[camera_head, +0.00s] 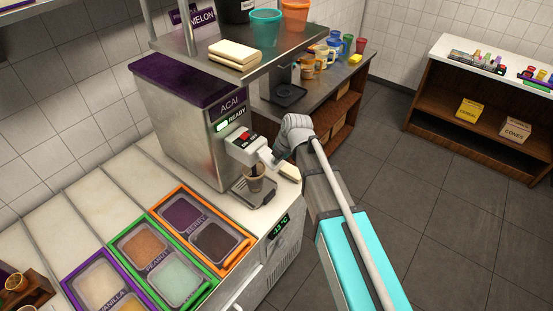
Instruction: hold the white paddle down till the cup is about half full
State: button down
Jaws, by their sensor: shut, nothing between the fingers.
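The steel dispenser (180,130) is labelled ACAI and its green light reads READY. Its white spout and paddle (254,148) stick out of the front, below a small red panel. A brown cup (256,180) stands under the spout on the drip tray (246,197). The cup's inside is too small to judge its fill. My gripper (279,156) is shut and empty, at the right side of the white paddle. I cannot tell whether it touches the paddle or presses it.
Topping tubs in orange, green and purple frames (181,268) fill the counter at front left. A side table (340,80) holds several mugs. The grey floor (440,200) at right is clear.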

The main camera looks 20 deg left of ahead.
jog(key=shift+r, duration=0.15)
jog(key=p+v, duration=0.9)
jog(key=shift+s+d+r, duration=0.15)
jog(key=shift+d+r, duration=0.05)
jog(key=shift+d, duration=0.25)
jog(key=shift+d+f, duration=0.1)
dwell(0.5)
jog(key=s+d+f+m+h+b, duration=0.1)
jog(key=d+f+m+b, duration=0.4)
jog(key=d+m, duration=0.5)
jog(key=s+d+f+m+g+h+b, duration=0.1)
jog(key=s+d+f+m+b, duration=0.2)
jog(key=d+m, duration=0.8)
jog(key=s+d+f+m+h+b, duration=0.2)
jog(key=s+d+f+m+b, duration=0.1)
jog(key=d+f+m+b, duration=0.5)
jog(key=d+f+m, duration=0.1)
jog(key=d+m, duration=0.2)
jog(key=d, duration=0.4)
jog(key=shift+w, duration=0.1)
